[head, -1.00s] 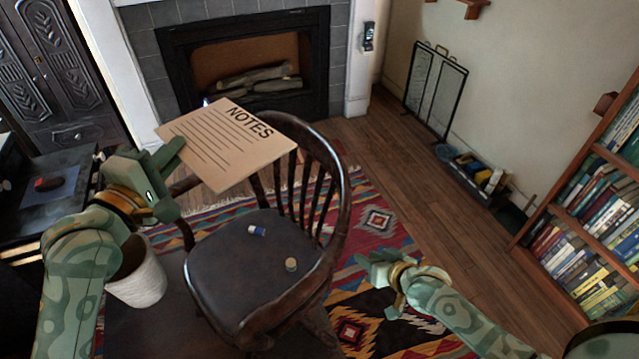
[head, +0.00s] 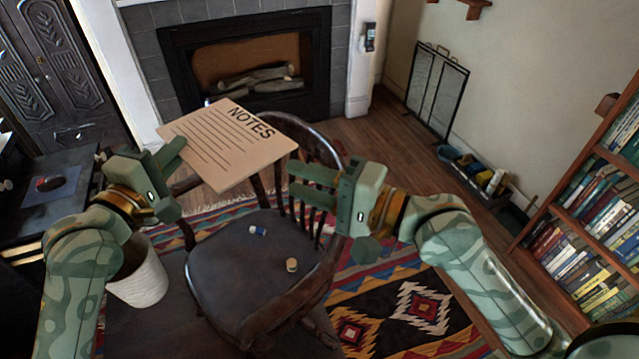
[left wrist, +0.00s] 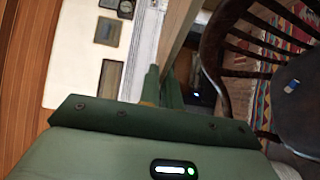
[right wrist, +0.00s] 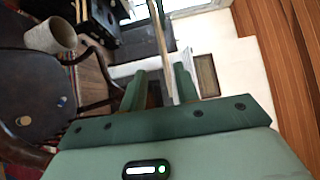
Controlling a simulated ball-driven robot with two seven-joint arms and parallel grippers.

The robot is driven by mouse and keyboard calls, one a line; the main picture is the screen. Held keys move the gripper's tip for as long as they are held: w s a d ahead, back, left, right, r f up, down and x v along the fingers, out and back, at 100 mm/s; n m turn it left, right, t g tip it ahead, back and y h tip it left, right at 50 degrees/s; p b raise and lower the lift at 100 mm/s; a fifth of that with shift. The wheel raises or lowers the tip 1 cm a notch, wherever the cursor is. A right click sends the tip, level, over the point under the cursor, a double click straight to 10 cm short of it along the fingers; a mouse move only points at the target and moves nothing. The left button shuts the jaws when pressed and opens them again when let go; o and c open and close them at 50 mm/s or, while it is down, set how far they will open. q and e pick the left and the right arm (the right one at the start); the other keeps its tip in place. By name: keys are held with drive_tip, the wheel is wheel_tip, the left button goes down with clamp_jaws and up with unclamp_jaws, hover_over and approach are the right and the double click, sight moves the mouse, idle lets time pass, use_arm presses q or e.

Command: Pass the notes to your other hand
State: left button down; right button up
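The notes (head: 225,147) are a flat tan board with ruled lines and the word NOTES, held up above the chair. My left gripper (head: 176,152) is shut on their left edge. In the left wrist view the notes (left wrist: 178,38) show nearly edge-on, running out from between the close-set fingers (left wrist: 161,88). My right gripper (head: 292,181) is open and empty, just beside the right edge of the notes. In the right wrist view its fingers (right wrist: 160,88) stand apart, and the thin edge of the notes (right wrist: 160,40) lies ahead, in line with the gap.
A dark wooden chair (head: 222,258) stands below, with a small blue-and-white item (head: 258,231) and a small tan item (head: 291,265) on its seat. A white basket (head: 140,285) is at left, and a bookshelf (head: 590,215) at right. The air around the notes looks clear.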

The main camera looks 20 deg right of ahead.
sight(248, 159)
drive_tip(key=x, duration=1)
clamp_jaws()
use_arm(q)
drive_tip(key=c, duration=1.5)
unclamp_jaws()
drive_tip(key=shift+c, duration=0.2)
